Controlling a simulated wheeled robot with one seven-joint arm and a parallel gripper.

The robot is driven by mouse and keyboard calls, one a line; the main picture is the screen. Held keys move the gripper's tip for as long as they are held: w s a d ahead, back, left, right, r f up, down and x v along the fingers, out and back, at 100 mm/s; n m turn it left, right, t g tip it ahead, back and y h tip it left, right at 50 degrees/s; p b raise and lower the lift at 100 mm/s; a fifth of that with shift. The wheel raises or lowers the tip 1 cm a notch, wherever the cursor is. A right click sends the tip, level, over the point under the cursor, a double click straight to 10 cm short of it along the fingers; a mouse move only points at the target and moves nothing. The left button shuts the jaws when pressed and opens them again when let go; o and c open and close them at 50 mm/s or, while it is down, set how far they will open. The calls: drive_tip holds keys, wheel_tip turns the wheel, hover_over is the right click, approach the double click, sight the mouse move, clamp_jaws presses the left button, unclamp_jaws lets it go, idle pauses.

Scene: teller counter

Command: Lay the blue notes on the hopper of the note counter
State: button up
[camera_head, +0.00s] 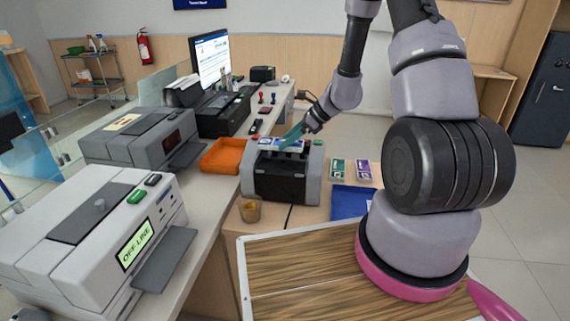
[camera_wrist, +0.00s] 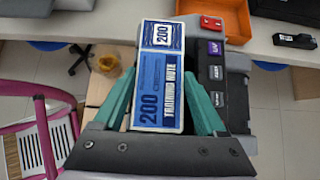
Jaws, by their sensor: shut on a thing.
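The blue notes (camera_wrist: 158,85) are a banded bundle marked 200, pinched between the teal fingers of my gripper (camera_wrist: 158,100). In the head view the bundle (camera_head: 268,143) shows over the top of the note counter (camera_head: 285,178), a dark machine with grey sides, with my gripper (camera_head: 293,132) just above it. The counter's button panel (camera_wrist: 215,73) shows right of the notes in the wrist view. The hopper is largely hidden by the notes and fingers. I cannot tell whether the bundle touches it.
An orange tray (camera_head: 221,157) lies left of the counter. Larger grey machines (camera_head: 95,235) line the left.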

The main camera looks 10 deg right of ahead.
wheel_tip(320, 180, down, 8)
drive_tip(key=shift+r, duration=0.2)
drive_tip(key=shift+f, duration=0.1)
drive_tip(key=o, duration=1.4)
drive_tip(key=shift+o, duration=0.2)
